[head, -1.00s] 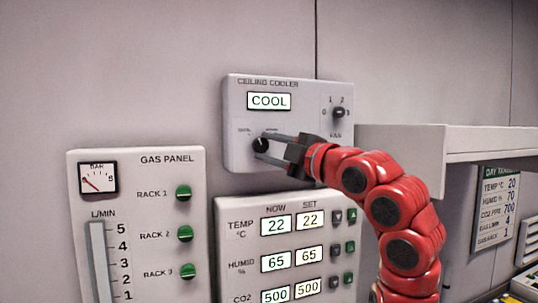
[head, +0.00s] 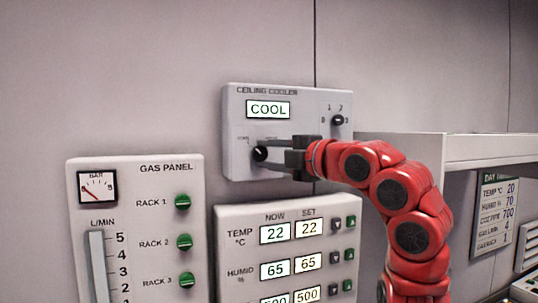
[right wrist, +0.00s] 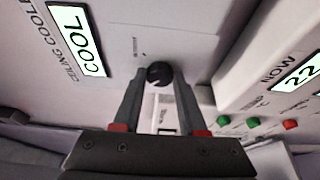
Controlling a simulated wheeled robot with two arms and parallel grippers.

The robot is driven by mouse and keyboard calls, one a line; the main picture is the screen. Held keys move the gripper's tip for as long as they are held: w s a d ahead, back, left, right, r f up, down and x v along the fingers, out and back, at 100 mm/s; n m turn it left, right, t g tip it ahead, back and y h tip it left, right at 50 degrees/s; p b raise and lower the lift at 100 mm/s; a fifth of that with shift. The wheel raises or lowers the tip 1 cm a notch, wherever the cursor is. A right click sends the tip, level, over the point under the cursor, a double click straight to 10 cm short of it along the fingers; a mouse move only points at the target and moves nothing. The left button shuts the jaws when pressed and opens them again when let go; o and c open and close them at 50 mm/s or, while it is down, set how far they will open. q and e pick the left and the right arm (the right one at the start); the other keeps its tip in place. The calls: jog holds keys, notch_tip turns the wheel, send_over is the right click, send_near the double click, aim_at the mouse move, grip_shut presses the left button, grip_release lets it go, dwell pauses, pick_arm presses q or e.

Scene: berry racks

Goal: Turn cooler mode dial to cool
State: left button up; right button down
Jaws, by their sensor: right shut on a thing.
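The ceiling cooler panel (head: 232,140) is a pale box on the wall, and its display (head: 268,109) reads COOL. Its black mode dial (head: 260,153) sits at the lower left of the panel. My right gripper (head: 266,154) reaches in from the right with its fingers on either side of the dial, shut on it. In the right wrist view the dial (right wrist: 159,74) sits between the two fingertips, and the display (right wrist: 79,40) also reads COOL. The dial's printed labels are too small to read surely. My left gripper is not in view.
A fan dial (head: 338,120) is at the panel's upper right. The gas panel (head: 128,170) with green knobs is at the lower left. A temperature and humidity panel (head: 229,215) is just below the cooler. A pale shelf (head: 450,147) juts out at the right.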

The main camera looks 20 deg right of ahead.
jog(key=shift+c, duration=2.3)
grip_release()
jog(key=b+v, duration=0.5)
jog(key=v, duration=1.2)
jog(key=shift+s, duration=0.15)
jog(key=shift+d, duration=0.1)
